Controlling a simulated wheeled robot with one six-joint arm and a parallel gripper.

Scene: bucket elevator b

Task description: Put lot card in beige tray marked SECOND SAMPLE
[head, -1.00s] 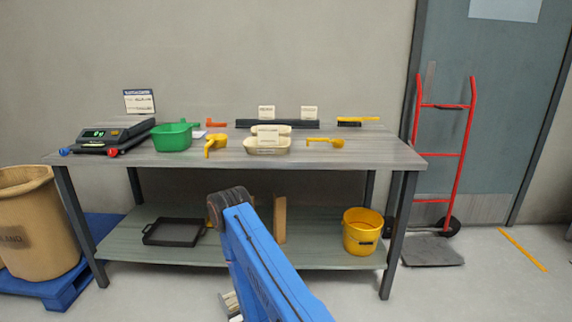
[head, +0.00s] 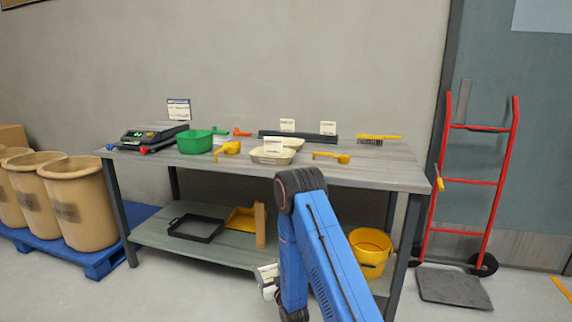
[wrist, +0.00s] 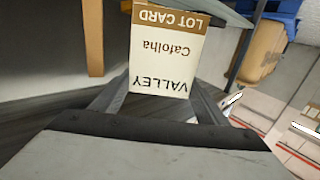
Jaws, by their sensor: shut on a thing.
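My gripper (wrist: 161,92) is shut on the lot card (wrist: 163,48), a white card with a brown band, which reads "LOT CARD", "Cafolha" and "VALLEY" upside down in the wrist view. In the head view my gripper (head: 268,289) is low, in front of the bench and below its top, with the pale card (head: 267,271) in it. Two beige trays stand on the bench top, the front tray (head: 270,159) partly covering the back tray (head: 294,142). A white card (head: 273,146) shows at the front tray. Tray markings are too small to read.
The bench top (head: 380,174) also holds a scale (head: 150,135), a green tub (head: 195,142), yellow scoops (head: 228,148) and a brush (head: 378,138). Two small signs (head: 287,125) (head: 328,128) stand at a dark rail. A yellow bucket (head: 370,248) sits below; a red hand truck (head: 470,180) stands right.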

